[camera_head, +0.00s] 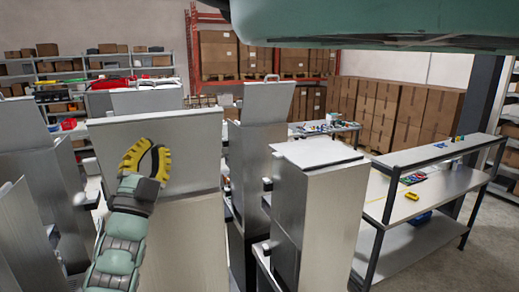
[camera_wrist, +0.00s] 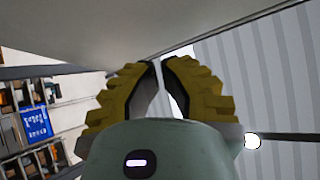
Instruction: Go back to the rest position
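My gripper (camera_head: 143,157) has yellow ribbed fingers and is raised in front of a grey metal dispenser cabinet (camera_head: 195,150) at the left of the head view. In the wrist view, the two fingers of my gripper (camera_wrist: 159,64) curve in until their tips almost meet. A narrow gap shows lower down between them, and nothing is held there. Whether the fingers touch the cabinet cannot be told.
More grey dispensers, one with a pale top (camera_head: 316,152), stand around. A metal workbench (camera_head: 455,190) carries a small yellow item (camera_head: 412,196). Stacked cartons (camera_head: 400,115) and shelving stand behind. Open floor shows at the lower right.

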